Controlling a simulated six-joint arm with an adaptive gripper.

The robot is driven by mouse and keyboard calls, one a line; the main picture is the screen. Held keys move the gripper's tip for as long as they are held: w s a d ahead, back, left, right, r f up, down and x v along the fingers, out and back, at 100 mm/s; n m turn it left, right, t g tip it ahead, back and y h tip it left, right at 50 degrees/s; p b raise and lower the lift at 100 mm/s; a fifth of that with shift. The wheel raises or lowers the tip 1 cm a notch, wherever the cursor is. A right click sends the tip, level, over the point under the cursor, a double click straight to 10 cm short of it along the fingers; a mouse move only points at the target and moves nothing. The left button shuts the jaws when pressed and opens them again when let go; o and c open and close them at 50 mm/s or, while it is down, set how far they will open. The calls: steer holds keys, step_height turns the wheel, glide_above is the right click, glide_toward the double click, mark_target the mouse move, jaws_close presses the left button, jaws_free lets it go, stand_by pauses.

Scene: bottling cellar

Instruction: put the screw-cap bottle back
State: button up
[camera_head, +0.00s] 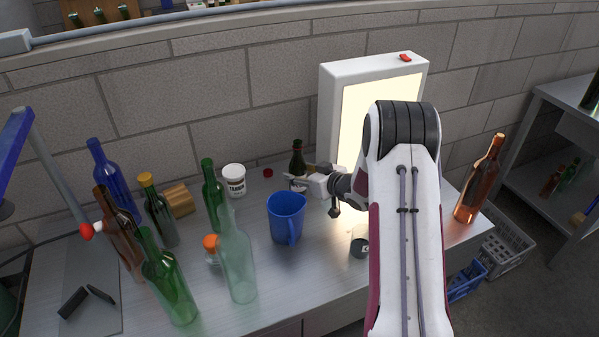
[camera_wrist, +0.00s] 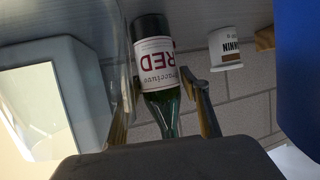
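The dark green bottle (camera_head: 297,160) with a white label stands upright by the wall, left of the lit panel. My gripper (camera_head: 309,181) reaches it from the right. One finger crosses in front of its lower part. In the wrist view the bottle (camera_wrist: 158,85) appears upside down, its label reading "RED", between the two fingers of my gripper (camera_wrist: 158,88). Both fingertips are close to its sides. I cannot tell whether they press on it, nor whether its base touches the table. Its top is too small to show the cap clearly.
A blue jug (camera_head: 286,216) stands in front of the bottle, and a white tub (camera_head: 233,180) to its left. Several glass bottles crowd the left, including a pale one (camera_head: 238,262). The light box (camera_head: 329,110) is behind my arm. An amber bottle (camera_head: 478,182) stands at the right edge.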

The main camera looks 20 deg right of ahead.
steer(key=shift+r, duration=0.2)
stand_by(0.3)
steer(key=shift+s+d+r, duration=0.1)
steer(key=shift+s, duration=0.05)
steer(key=v, duration=1.1)
steer(key=shift+s, duration=0.3)
steer(key=shift+r, duration=0.1)
steer(key=shift+r, duration=0.1)
